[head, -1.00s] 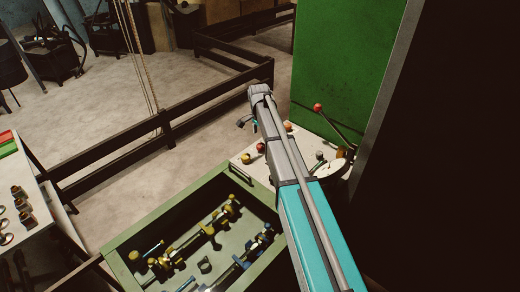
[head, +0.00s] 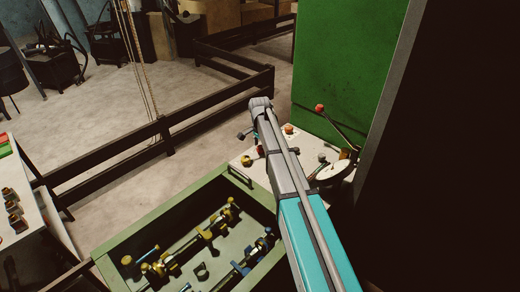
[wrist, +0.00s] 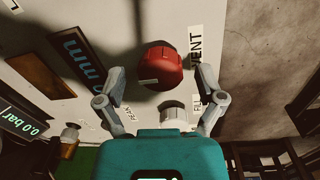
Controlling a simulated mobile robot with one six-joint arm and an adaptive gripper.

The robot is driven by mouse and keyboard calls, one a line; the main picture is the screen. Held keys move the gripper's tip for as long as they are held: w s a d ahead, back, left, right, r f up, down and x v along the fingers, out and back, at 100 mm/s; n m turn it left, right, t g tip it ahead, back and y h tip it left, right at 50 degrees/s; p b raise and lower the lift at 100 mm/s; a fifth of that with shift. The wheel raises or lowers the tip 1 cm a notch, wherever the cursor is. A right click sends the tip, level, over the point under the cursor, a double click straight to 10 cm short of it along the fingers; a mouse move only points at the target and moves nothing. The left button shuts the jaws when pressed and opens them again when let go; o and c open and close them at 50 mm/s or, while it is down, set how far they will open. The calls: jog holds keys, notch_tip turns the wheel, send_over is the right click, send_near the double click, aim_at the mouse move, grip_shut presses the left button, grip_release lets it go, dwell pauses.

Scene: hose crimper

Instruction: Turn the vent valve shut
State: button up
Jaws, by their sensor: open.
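The vent valve is a round red knob (wrist: 164,68) on a pale panel (wrist: 105,20), beside a label reading VENT, in the wrist view. A small pale mark shows on its near left side. My gripper (wrist: 162,76) is open, with one finger to the left of the red knob and one to the right. I see no clear contact, and the depth between fingers and knob is hard to judge. In the head view my gripper (head: 246,134) is small and dark over the panel, partly hidden by my arm. I cannot tell there which knob is the vent valve.
A white knob (wrist: 174,112) sits close below the red one, and a brass fitting (wrist: 70,134) stands lower left. A green readout (wrist: 20,119) shows 0.0 bar. In the head view, a red-tipped lever (head: 320,108) stands right of my arm, and a green-rimmed tray (head: 160,222) lies in front.

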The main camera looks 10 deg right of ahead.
jog(key=shift+c, duration=0.3)
jog(key=c, duration=1.1)
jog(key=shift+a, duration=0.2)
jog(key=shift+d, duration=0.1)
